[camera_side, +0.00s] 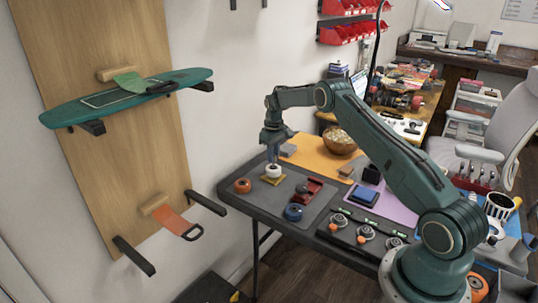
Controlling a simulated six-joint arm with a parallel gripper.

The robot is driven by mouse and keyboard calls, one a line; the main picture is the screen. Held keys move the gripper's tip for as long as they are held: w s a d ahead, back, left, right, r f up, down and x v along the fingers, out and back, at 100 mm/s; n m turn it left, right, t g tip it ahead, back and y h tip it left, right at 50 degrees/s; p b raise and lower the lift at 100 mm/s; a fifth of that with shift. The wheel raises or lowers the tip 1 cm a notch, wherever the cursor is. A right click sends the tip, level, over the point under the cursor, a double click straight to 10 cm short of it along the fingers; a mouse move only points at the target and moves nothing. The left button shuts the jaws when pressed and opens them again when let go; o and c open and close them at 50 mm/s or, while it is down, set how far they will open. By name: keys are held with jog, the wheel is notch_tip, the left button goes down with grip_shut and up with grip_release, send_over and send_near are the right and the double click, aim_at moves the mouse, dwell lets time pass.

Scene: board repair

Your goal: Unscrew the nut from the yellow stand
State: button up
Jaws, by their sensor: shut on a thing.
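The yellow stand (271,181) sits on the grey mat near the table's left side. A white wheel (274,170) is on it. My gripper (274,160) points straight down, directly over the wheel. Its fingers are shut on the nut at the top of the stand. The nut itself is too small and too covered by the fingers to make out. From this view I cannot tell how far it sits on its thread.
An orange wheel (242,186) lies left of the stand, and a blue wheel (293,212) lies in front. A red tool (308,190) stands to the right. A wooden bowl (339,141) is behind. A green skateboard deck (125,96) hangs on the wall rack at left.

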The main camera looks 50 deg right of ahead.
aim_at(284, 193)
jog(key=shift+r, duration=1.45)
jog(key=shift+r, duration=0.15)
dwell(0.3)
jog(key=shift+s+a+r+n, duration=0.2)
jog(key=shift+s+r+n, duration=0.1)
jog(key=shift+r, duration=0.15)
jog(key=shift+s+a+r+n, duration=2.3)
jog(key=shift+s+r+n, duration=0.2)
jog(key=shift+s+r, duration=1.55)
notch_tip(284, 193, down, 20)
jog(key=shift+w+r, duration=0.1)
jog(key=shift+f, duration=0.2)
jog(key=o, duration=0.9)
jog(key=shift+c, duration=0.2)
